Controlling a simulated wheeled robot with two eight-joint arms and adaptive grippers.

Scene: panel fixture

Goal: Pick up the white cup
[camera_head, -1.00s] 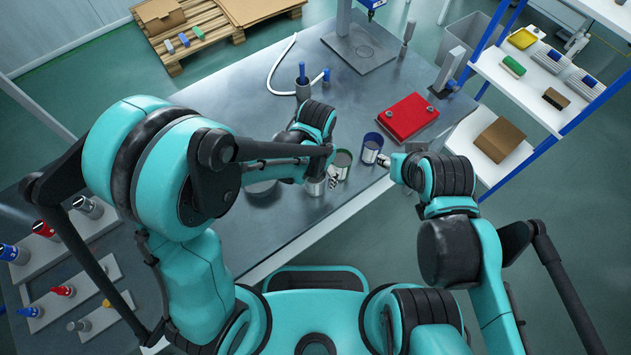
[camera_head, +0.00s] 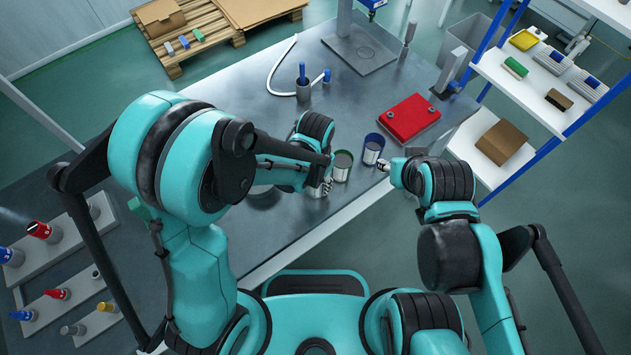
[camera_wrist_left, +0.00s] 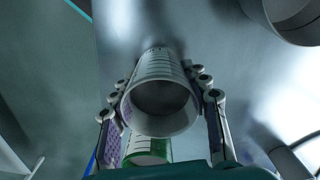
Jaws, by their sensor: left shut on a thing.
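The white cup (camera_wrist_left: 160,95) is between the two fingers of my left gripper (camera_wrist_left: 162,112) in the left wrist view, its open rim facing the camera. The fingers are shut on its sides. In the head view the left gripper (camera_head: 325,185) is over the near edge of the table, and the cup (camera_head: 315,191) is mostly hidden by it. I cannot tell whether the cup's base is off the table. My right gripper (camera_head: 384,166) is beside a blue-rimmed cup at the table's right edge; its fingers are too small to read.
A green-rimmed cup (camera_head: 342,165) stands close to the left gripper, and a blue-rimmed cup (camera_head: 373,149) stands right of it. A red box (camera_head: 408,118) lies farther back. A grey holder with a blue-handled tool (camera_head: 303,88) stands behind the left arm. The table's middle is clear.

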